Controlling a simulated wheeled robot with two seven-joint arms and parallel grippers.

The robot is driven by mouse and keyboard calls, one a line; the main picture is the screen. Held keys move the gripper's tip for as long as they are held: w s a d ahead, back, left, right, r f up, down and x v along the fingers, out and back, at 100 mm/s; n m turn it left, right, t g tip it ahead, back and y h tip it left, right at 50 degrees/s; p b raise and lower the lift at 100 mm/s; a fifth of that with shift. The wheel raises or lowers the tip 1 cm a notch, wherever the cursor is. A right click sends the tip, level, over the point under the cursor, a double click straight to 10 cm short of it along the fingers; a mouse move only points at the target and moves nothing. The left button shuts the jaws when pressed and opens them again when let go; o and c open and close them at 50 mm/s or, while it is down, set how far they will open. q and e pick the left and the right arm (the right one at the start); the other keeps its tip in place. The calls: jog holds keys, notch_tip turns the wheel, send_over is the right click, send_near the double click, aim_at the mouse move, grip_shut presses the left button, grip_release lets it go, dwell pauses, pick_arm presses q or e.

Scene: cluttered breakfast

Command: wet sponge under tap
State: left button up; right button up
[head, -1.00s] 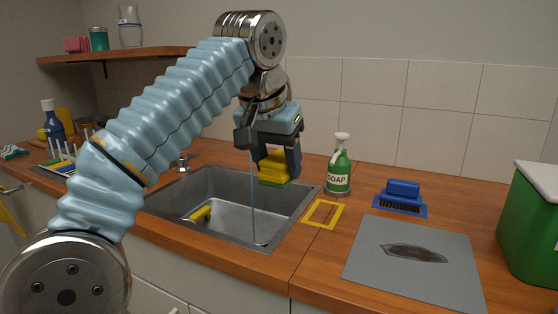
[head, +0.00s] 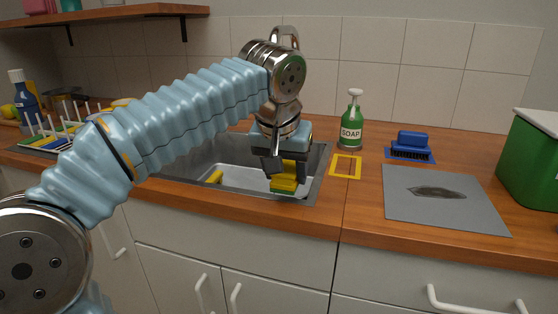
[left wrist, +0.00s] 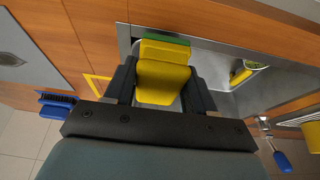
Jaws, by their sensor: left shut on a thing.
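The yellow sponge (head: 284,181) with a green layer is between the fingers of my left gripper (head: 279,172). In the head view it hangs low over the right part of the sink (head: 325,165). In the left wrist view the sponge (left wrist: 163,80) sits between both fingers of the left gripper (left wrist: 160,88), its green side facing away. The gripper is shut on it. The tap's spout is not clearly visible; my arm covers the area behind the sink. No water stream shows now. My right gripper is not in view.
A yellow item (head: 215,177) lies in the sink. To the right are a green soap bottle (head: 351,128), a yellow square outline (head: 346,166), a blue brush (head: 412,144), a stained grey mat (head: 443,212) and a green bin (head: 535,165). A dish rack stands left.

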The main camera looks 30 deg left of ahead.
pick_arm(q)
jog(key=w+a+f+p, duration=0.1)
jog(key=w+a+f, duration=0.1)
jog(key=w+a, duration=0.7)
jog(key=shift+a+f, duration=0.25)
jog(key=shift+f, duration=0.05)
dwell(0.3)
dwell(0.3)
jog(key=s+d+b, duration=0.2)
jog(key=s+d, duration=0.3)
jog(key=d, duration=0.1)
jog(key=shift+s+b, duration=0.3)
dwell(1.4)
